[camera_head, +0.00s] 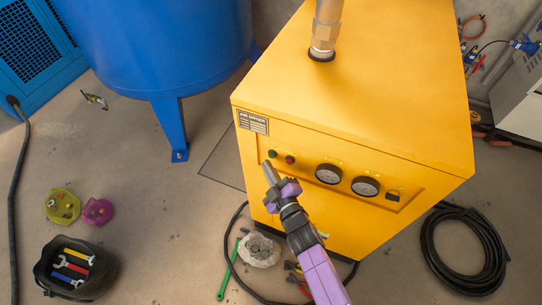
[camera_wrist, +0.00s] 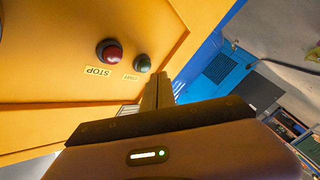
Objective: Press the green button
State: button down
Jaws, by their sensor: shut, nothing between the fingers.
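The green button (camera_head: 272,153) sits on the front panel of the yellow air dryer (camera_head: 350,75), at the left end of the row of controls. A red button (camera_head: 290,159) is just right of it. In the wrist view the green button (camera_wrist: 142,63) is above a small label, and the red button (camera_wrist: 110,52) is beside a "STOP" label. My gripper (camera_head: 268,167) is shut and empty, its tip just below the green button in the head view. In the wrist view its fingers (camera_wrist: 158,90) point toward the panel near the green button; I cannot tell whether they touch it.
Two gauges (camera_head: 329,173) and a dark switch (camera_head: 392,196) lie to the right on the panel. A blue tank (camera_head: 160,45) stands at left. A coiled black hose (camera_head: 440,262), a dark bin of tools (camera_head: 42,270) and other items lie on the floor.

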jog(key=shift+w, duration=0.1)
dwell(0.6)
jog(key=shift+w+d, duration=0.15)
jog(key=shift+w, duration=0.15)
jog(key=shift+w+d, duration=0.2)
jog(key=shift+w, duration=0.25)
dwell(0.7)
dwell(0.4)
jog(key=shift+s+a, duration=0.3)
jog(key=shift+s, duration=0.55)
jog(key=s+b, duration=0.1)
jog(key=s+a+b, duration=0.1)
jog(key=s, duration=0.1)
jog(key=s+b, duration=0.1)
jog(key=shift+s+a, duration=0.35)
jog(key=shift+a, duration=0.05)
